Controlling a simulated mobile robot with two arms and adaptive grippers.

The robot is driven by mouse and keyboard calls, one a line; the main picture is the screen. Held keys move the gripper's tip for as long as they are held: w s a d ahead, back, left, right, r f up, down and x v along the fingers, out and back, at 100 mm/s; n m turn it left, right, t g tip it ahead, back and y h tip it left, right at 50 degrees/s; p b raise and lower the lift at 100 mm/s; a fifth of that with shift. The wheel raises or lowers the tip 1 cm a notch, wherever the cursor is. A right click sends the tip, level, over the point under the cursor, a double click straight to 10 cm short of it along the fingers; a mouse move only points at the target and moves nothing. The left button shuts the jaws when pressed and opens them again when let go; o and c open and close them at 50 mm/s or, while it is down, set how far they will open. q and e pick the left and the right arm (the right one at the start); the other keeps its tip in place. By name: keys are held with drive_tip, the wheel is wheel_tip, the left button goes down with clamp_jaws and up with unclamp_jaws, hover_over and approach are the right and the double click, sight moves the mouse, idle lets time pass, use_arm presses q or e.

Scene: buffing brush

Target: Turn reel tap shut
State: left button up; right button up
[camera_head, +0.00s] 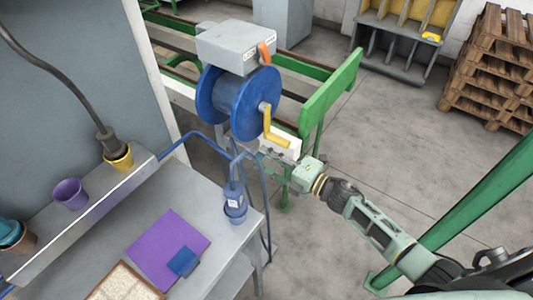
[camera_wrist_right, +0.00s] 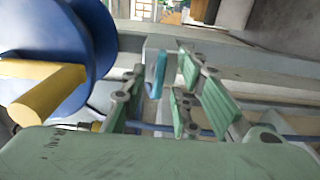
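The blue reel (camera_head: 237,100) with a yellow crank handle (camera_head: 276,130) stands by a green-railed frame. It also shows at the left of the wrist view (camera_wrist_right: 70,30). A grey box (camera_head: 236,45) sits on top, with an orange lever (camera_head: 264,54) on its side. I cannot tell which part is the tap. My right gripper (camera_head: 274,158) is just below the crank, beside a white block (camera_head: 281,149). In the wrist view its green fingers (camera_wrist_right: 158,98) are apart, with a light-blue and white piece (camera_wrist_right: 158,74) showing beyond the gap. Contact cannot be told. My left gripper is not in view.
A grey bench (camera_head: 225,245) at the lower left holds a blue cup (camera_head: 235,207) and a purple cloth (camera_head: 160,246). A blue hose (camera_head: 266,205) hangs near its edge. Wooden pallets (camera_head: 492,70) stand at the upper right. Floor on the right is mostly clear.

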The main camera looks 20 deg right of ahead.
drive_tip(key=shift+w+a, duration=0.2)
drive_tip(key=shift+w, duration=0.05)
drive_tip(key=shift+c, duration=0.6)
drive_tip(key=shift+f, duration=0.1)
clamp_jaws()
